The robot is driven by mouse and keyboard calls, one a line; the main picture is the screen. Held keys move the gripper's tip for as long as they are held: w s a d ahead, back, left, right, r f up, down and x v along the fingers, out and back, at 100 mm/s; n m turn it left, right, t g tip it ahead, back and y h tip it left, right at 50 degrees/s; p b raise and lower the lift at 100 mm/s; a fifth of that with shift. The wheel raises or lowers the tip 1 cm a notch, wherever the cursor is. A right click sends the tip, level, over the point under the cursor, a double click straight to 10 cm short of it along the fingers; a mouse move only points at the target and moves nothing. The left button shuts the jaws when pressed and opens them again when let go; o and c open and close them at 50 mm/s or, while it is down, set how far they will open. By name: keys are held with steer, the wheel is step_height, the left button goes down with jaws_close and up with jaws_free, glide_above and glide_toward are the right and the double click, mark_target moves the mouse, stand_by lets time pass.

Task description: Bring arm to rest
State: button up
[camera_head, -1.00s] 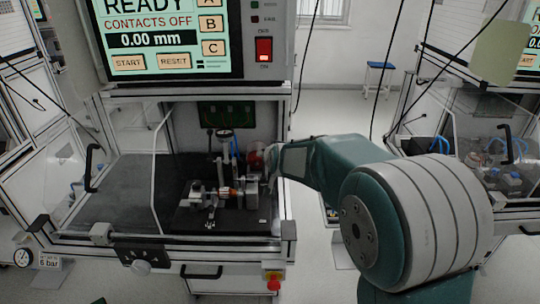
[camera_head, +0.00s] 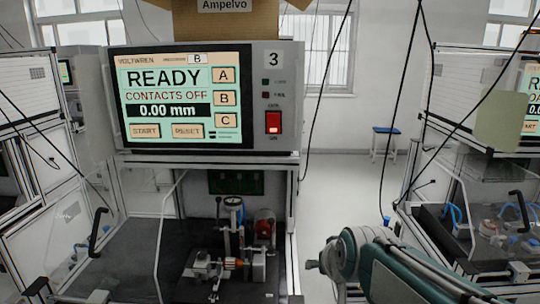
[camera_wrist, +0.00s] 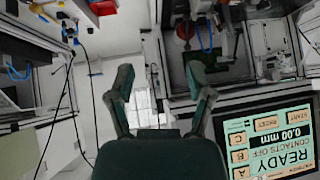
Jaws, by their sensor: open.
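My arm (camera_head: 400,268) reaches in from the lower right in the head view. Its end is right of the test bench, outside the bench's frame. In the wrist view my gripper (camera_wrist: 161,78) shows two dark fingers spread apart, with nothing between them. Behind the gap are pale floor and a bright window. In the head view the fingers are small and hard to make out.
The test station's screen (camera_head: 184,97) reads READY, CONTACTS OFF, 0.00 mm. Below it, a fixture with a dial gauge (camera_head: 233,203) stands on the dark bench. A blue stool (camera_head: 385,131) stands behind. Another station (camera_head: 490,225) is at right. The aisle between is clear.

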steer(key=s+d+f+g, duration=0.1)
steer(key=s+d, duration=0.1)
steer(key=s, duration=0.7)
steer(key=s+d+f+g+h, duration=0.1)
steer(key=s+d+f, duration=0.1)
steer(key=s, duration=0.7)
steer(key=shift+s+d+f+g, duration=0.15)
steer(key=shift+d+f+g, duration=0.05)
steer(key=shift+d+g, duration=0.1)
stand_by(0.7)
